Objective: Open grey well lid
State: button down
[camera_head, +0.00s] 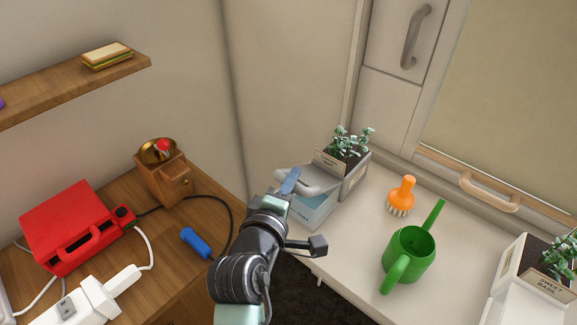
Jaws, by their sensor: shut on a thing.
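The grey well lid (322,180) is at the near end of a planter (357,178) at the left end of the white counter. The planter's pale well box (318,212) shows below the lid. My gripper (290,181) reaches up to the lid's left part, its bluish finger against it, and is shut on the lid. My wrist hides part of the lid and the box's left side. I cannot tell how far the lid is raised.
An orange brush (401,196) and a green watering can (408,255) stand right of the planter. A second planter (517,265) is at far right. The wooden counter at left holds a red case (75,228), a grinder (163,178), a blue handle (196,243) and cables.

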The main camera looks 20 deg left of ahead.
aim_at(306, 180)
jog(key=w+r+g+p, duration=0.1)
jog(key=r+p, duration=0.1)
jog(key=p, duration=0.3)
jog(key=w+d+r+m+g+p, duration=0.1)
jog(key=w+r+g+p, duration=0.1)
jog(key=p, duration=0.3)
jog(key=w+r+g+p, duration=0.1)
jog(key=r+g+p, duration=0.1)
jog(key=p, duration=0.3)
jog(key=shift+w+d+m+y, duration=0.2)
jog(key=shift+d+m+y, duration=0.1)
jog(key=shift+y, duration=0.1)
jog(key=shift+w+d+r+m+g+y+p, duration=0.2)
jog(key=shift+w+d+g+p, duration=0.15)
jog(key=shift+w+g, duration=0.5)
jog(key=shift+w+d+r+m+g+y+p, duration=0.1)
jog(key=shift+w+d+r+g+y+p, duration=0.2)
jog(key=shift+w, duration=0.8)
jog(key=shift+w+d+r+m+g+p, duration=0.1)
jog(key=shift+w+d+g+p, duration=0.3)
jog(key=shift+w+g, duration=0.5)
jog(key=shift+w, duration=0.1)
jog(key=c, duration=0.7)
grip_release()
